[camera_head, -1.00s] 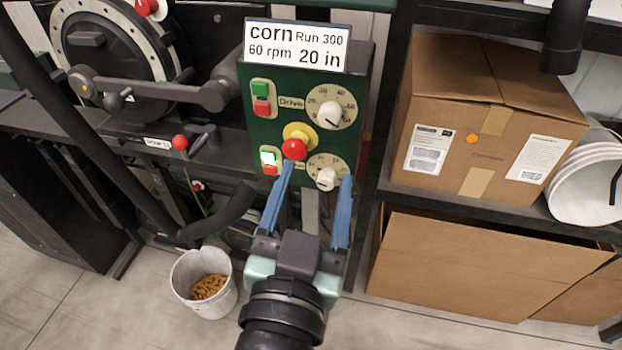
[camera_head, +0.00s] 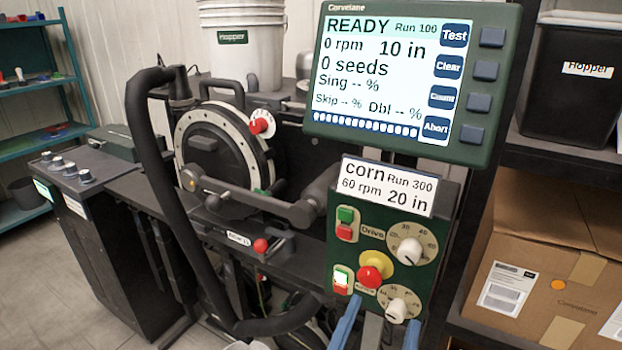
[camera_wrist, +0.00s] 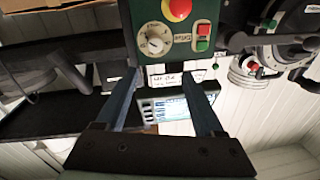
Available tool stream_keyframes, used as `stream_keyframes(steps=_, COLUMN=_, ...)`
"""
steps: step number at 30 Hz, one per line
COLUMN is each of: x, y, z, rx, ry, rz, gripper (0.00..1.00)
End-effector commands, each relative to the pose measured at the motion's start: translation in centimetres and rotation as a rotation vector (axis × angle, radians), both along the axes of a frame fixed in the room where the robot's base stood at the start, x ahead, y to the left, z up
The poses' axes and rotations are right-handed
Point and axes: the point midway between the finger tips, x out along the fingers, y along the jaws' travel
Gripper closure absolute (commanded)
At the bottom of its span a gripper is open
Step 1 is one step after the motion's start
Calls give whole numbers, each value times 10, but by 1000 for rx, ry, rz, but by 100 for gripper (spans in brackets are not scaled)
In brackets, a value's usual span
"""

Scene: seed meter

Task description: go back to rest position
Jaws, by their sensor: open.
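My gripper shows in the wrist view (camera_wrist: 168,90) with its two blue fingers spread apart and nothing between them. In the head view the tips of my gripper (camera_head: 378,325) show at the bottom edge, just below the green control box (camera_head: 380,240). The box has a Drive knob (camera_head: 406,250), a lower knob (camera_head: 397,307), a red stop button on yellow (camera_head: 373,270) and green and red switches. The lower switch (camera_head: 342,280) is lit. The screen (camera_head: 390,80) above reads READY, Run 100, 0 rpm, 10 in, 0 seeds. The card (camera_head: 388,187) reads corn, Run 300, 60 rpm, 20 in.
The round seed meter (camera_head: 215,150) with its hose (camera_head: 150,170) stands left of the box. A white Hopper bucket (camera_head: 240,50) is behind. Shelves at right hold a cardboard box (camera_head: 540,270) and a black bin (camera_head: 570,85). Open floor (camera_head: 40,270) is at far left.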

Motion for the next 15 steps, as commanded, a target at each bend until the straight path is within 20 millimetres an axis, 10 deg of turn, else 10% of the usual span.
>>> stream_keyframes(steps=8, x=37, y=37, z=130, rx=-72, ry=-257, rz=193, gripper=30)
stream_keyframes(steps=15, x=22, y=71, z=253, rx=-214, ry=-518, rz=334, gripper=30)
